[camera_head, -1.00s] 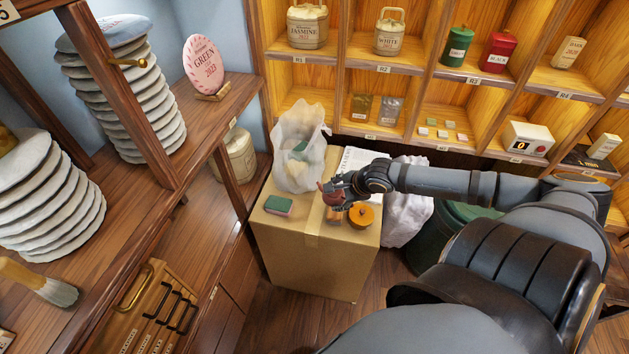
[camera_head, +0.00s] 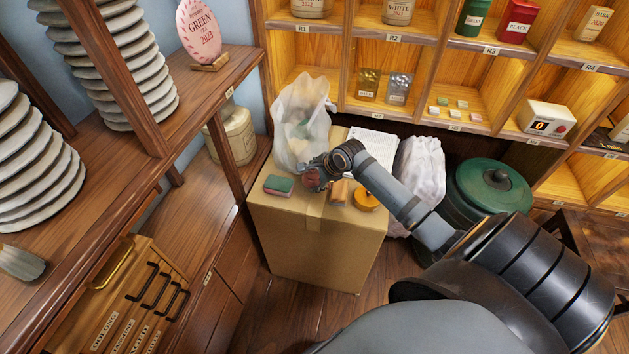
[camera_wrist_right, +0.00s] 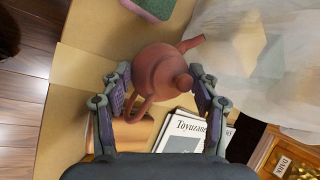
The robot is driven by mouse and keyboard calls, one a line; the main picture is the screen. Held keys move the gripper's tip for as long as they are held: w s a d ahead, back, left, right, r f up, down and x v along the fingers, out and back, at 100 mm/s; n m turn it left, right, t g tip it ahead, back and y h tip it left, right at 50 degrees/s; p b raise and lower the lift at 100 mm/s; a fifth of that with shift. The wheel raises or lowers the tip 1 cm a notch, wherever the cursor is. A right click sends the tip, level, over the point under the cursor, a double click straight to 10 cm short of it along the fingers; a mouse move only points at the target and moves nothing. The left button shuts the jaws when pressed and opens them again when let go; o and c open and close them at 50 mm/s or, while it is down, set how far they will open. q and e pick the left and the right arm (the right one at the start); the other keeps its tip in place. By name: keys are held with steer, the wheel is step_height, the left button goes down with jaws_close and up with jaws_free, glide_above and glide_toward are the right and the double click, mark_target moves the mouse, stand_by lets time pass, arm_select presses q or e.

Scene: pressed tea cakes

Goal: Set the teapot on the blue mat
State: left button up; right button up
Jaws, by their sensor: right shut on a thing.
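The reddish-brown clay teapot (camera_wrist_right: 158,72) is between the fingers of my right gripper (camera_wrist_right: 160,84) in the right wrist view. Its spout points up and right, its handle down and left. In the head view the teapot (camera_head: 310,180) is small and partly hidden by my right gripper (camera_head: 315,172), at the top of the cardboard box (camera_head: 316,250). I cannot tell whether the teapot touches the box. No blue mat shows in either view. My left gripper is not in view.
A green and red sponge (camera_head: 278,186) lies left of the teapot. A translucent bag (camera_head: 300,125) stands behind it. A wooden piece (camera_head: 339,191) and an orange round object (camera_head: 367,199) are to the right. A printed paper (camera_head: 374,143) lies at the back.

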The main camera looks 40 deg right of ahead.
steer(key=shift+f, duration=0.75)
steer(key=o, duration=1.6)
steer(key=shift+r, duration=0.1)
